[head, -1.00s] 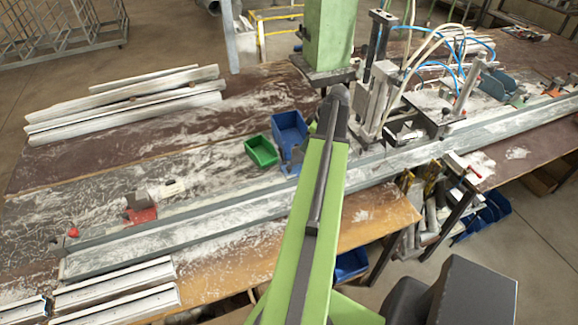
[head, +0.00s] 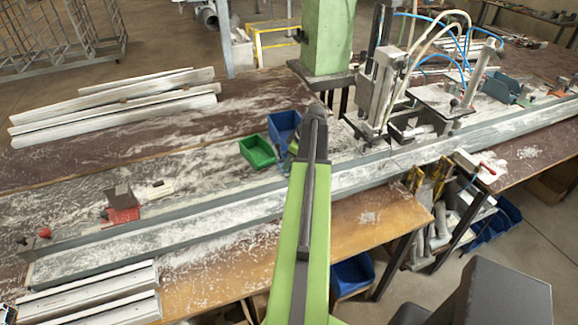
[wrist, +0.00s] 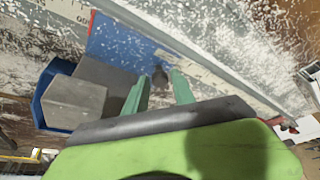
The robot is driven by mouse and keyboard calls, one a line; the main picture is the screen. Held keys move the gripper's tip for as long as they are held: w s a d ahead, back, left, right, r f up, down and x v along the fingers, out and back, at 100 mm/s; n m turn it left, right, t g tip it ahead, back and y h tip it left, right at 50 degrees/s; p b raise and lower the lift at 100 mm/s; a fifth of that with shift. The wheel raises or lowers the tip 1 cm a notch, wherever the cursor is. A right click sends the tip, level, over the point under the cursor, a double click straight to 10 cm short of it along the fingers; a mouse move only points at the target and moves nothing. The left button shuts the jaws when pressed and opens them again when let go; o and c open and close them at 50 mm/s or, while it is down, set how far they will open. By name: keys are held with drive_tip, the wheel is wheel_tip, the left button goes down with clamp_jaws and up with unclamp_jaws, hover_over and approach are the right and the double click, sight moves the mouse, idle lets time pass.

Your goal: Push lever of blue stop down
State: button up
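In the wrist view, the blue stop (wrist: 128,48) shows as a blue plate with pale markings beside the long grey rail. Its grey block (wrist: 76,105) lies left of my fingers. My gripper (wrist: 159,76) has two green fingers with a gap between them. A dark rounded knob, seemingly the lever's end, shows at the gap between the fingertips; whether they touch it I cannot tell.
A green bin (head: 257,152) and a blue bin (head: 284,124) stand left of my arm. A red stop (head: 122,215) sits on the left of the bench by the rail (head: 215,205). The clamp machine with hoses (head: 380,88) stands to the right. White profiles (head: 115,106) lie at back left.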

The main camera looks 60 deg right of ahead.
clamp_jaws()
drive_tip(key=shift+a, duration=0.15)
idle(1.2)
